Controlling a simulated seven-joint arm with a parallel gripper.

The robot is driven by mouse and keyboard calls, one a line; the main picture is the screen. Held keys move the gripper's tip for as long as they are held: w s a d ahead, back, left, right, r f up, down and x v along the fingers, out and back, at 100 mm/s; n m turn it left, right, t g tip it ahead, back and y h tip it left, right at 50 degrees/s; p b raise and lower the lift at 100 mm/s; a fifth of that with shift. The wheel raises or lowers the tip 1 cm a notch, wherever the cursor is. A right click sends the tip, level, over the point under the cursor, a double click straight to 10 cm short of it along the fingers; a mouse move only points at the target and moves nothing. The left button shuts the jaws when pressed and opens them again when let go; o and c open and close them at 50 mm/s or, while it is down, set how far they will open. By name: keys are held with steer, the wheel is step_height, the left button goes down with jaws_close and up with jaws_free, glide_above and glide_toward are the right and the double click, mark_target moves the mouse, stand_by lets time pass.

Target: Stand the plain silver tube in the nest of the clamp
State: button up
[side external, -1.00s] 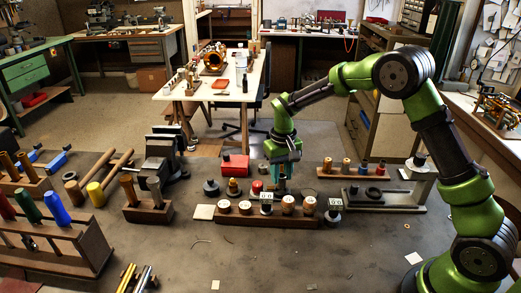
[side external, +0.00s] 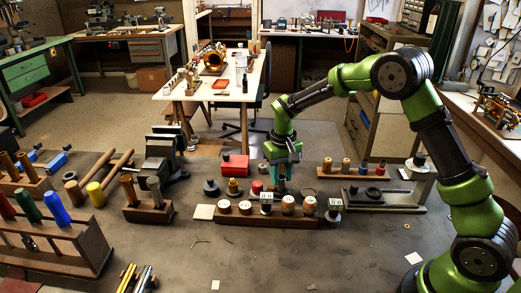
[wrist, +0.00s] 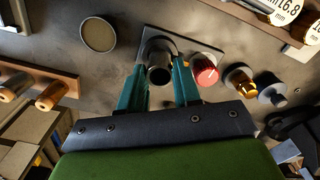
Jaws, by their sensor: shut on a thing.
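My gripper (wrist: 160,82) is shut on a hollow tube (wrist: 160,61), its two teal fingers on either side. The tube looks dark grey in this light, and its open end faces the wrist camera. It is over a flat grey plate (wrist: 205,52); I cannot tell whether it touches the plate. In the side view my gripper (side external: 281,176) points down behind the front wooden rack, which hides the tube's lower part. A grey frame with a dark knob, which looks like the clamp (side external: 388,207), stands to the right. Its nest cannot be made out.
The front rack (side external: 262,220) holds several labelled cylinders. A back rack (side external: 327,172) stands behind. A vice (side external: 160,157) is at left; the bench front is mostly clear.

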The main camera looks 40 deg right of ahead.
steer(key=shift+f, duration=1.05)
steer(key=o, duration=1.1)
steer(key=shift+o, duration=0.5)
steer(key=shift+o, duration=1.3)
steer(key=shift+r, duration=0.1)
steer(key=shift+r, duration=3.45)
steer(key=shift+f, duration=0.1)
